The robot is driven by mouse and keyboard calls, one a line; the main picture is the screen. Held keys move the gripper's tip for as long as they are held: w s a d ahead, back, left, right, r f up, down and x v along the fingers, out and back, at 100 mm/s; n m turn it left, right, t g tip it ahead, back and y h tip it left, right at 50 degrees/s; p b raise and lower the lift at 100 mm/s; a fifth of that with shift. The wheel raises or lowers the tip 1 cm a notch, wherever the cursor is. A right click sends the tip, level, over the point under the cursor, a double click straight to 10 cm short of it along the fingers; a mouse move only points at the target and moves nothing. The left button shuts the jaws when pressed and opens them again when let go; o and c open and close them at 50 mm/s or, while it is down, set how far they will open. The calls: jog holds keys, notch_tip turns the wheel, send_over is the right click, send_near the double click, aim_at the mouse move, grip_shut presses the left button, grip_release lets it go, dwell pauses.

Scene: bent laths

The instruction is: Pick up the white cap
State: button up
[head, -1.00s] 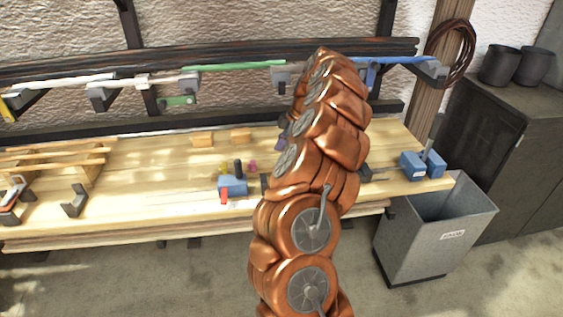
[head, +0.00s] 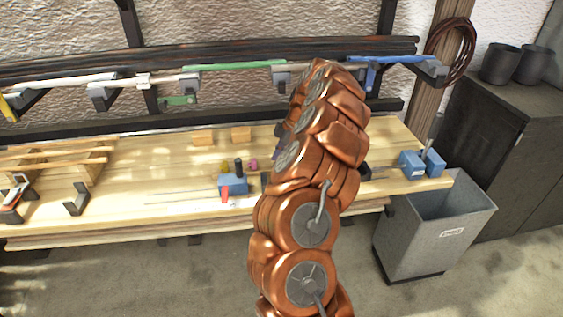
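I cannot make out a white cap for certain. A small white block (head: 143,81) sits on the pale lath of the wall rack, but I cannot tell whether it is a cap. On the bench, small yellow, black and magenta pieces stand at a blue block (head: 233,184), with a red piece (head: 225,194) at its front. My copper-coloured arm rises through the middle of the head view and covers part of the bench and rack. My gripper is hidden behind it, so its fingers and any hold do not show.
The wooden bench (head: 150,170) has clear room left of the blue block. Wooden frames and clamps stand at its left end. Blue clamps (head: 412,164) sit at the right end. A grey bin (head: 410,240) stands below, beside a dark cabinet (head: 500,140). The rack's laths run above.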

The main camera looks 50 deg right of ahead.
jog(key=shift+r, duration=0.1)
jog(key=shift+r+b, duration=0.85)
jog(key=shift+r, duration=0.7)
jog(key=shift+a+r, duration=0.1)
jog(key=shift+r, duration=0.05)
jog(key=shift+s+a+r+b, duration=0.25)
jog(key=shift+s+a+b, duration=0.75)
jog(key=shift+a, duration=1.35)
jog(key=shift+s+a+r+b, duration=0.25)
jog(key=shift+s+a+b, duration=0.3)
jog(key=shift+s+a, duration=1.35)
jog(key=shift+s+a+r+b, duration=0.25)
jog(key=shift+s+a+b, duration=0.5)
jog(key=shift+a, duration=2.05)
